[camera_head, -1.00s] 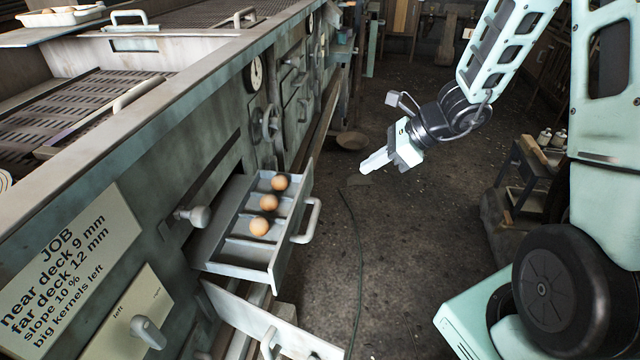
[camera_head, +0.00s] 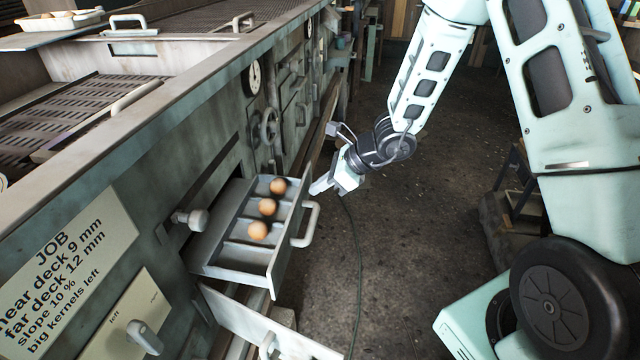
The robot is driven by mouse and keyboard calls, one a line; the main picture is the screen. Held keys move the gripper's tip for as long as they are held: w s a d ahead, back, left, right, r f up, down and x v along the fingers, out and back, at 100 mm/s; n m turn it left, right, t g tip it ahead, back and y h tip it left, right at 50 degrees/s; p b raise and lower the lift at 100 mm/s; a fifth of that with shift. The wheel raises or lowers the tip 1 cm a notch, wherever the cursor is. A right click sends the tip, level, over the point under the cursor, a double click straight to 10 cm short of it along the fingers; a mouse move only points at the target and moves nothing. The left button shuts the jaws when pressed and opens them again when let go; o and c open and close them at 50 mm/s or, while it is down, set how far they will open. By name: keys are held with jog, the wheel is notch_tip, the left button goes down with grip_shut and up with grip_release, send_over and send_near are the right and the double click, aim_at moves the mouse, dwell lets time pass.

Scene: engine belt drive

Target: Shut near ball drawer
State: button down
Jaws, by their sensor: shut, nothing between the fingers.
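The ball drawer (camera_head: 236,258) is pulled out of the grey machine's side. It is a grey divided tray with three orange-brown balls (camera_head: 267,207) in its compartments and a pale bar handle (camera_head: 311,224) on its front. My gripper (camera_head: 314,189) is shut and empty. In the picture it is just right of the drawer's far front corner, close to the handle's upper end. I cannot tell whether it touches the drawer.
A second drawer (camera_head: 250,318) stands open below. A knob (camera_head: 193,219) sticks out left of the ball drawer, and a handwheel (camera_head: 269,126) sits beyond it. A cable (camera_head: 360,262) lies on the floor.

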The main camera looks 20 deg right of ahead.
aim_at(253, 183)
dwell(0.3)
jog(key=w+a, duration=0.3)
jog(key=a, duration=0.1)
jog(key=w+a+b, duration=0.1)
jog(key=w+a, duration=0.2)
jog(key=a, duration=0.2)
jog(key=w+a, duration=0.3)
jog(key=a, duration=0.1)
jog(key=shift+w+a+b, duration=0.15)
jog(key=shift+w+b, duration=0.2)
jog(key=shift+b, duration=0.05)
jog(key=shift+w+a+r, duration=0.1)
jog(key=shift+w+a, duration=0.1)
jog(key=shift+a, duration=0.2)
jog(key=shift+a, duration=0.1)
